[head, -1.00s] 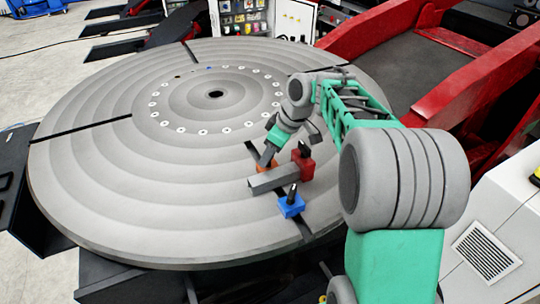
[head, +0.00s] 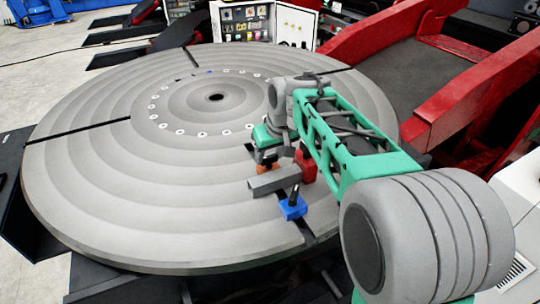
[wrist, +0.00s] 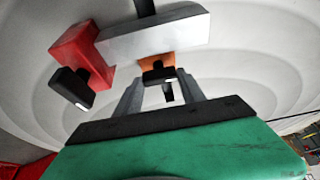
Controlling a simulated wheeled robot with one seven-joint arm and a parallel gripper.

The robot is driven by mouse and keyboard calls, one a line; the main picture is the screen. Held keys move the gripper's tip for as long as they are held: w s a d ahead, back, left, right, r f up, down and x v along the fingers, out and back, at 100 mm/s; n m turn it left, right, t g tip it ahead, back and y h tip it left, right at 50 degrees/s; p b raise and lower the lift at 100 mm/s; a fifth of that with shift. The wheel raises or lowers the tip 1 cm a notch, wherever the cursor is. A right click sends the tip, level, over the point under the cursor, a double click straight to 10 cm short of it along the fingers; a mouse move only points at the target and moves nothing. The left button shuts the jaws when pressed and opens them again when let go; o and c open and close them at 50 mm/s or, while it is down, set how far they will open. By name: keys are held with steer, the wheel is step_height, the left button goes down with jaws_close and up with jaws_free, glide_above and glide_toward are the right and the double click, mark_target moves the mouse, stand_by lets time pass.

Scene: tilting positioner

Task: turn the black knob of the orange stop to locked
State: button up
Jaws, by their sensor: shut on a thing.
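The orange stop (head: 262,168) sits on the round grey table behind a grey bar, mostly hidden by my gripper and the bar. In the wrist view the orange stop (wrist: 157,60) shows past the bar, with its black knob (wrist: 157,76) in front of it. The knob has a small white mark on its end. My gripper (wrist: 160,82) is shut on this knob, one finger on each side. In the head view my gripper (head: 266,158) points down at the stop. I cannot tell whether the knob is at locked.
The grey bar (head: 273,180) lies against the stops; it also shows in the wrist view (wrist: 155,36). A red stop (head: 308,166) with a black knob (wrist: 72,88) stands close at the right. A blue stop (head: 292,208) with an upright black handle stands nearer. The table's left is clear.

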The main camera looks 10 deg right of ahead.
mark_target(274, 172)
stand_by(0.4)
steer(key=o, duration=1.4)
steer(key=shift+c, duration=0.2)
steer(key=shift+r, duration=0.1)
steer(key=v, duration=0.7)
steer(key=shift+r, duration=0.25)
steer(key=shift+s, duration=0.15)
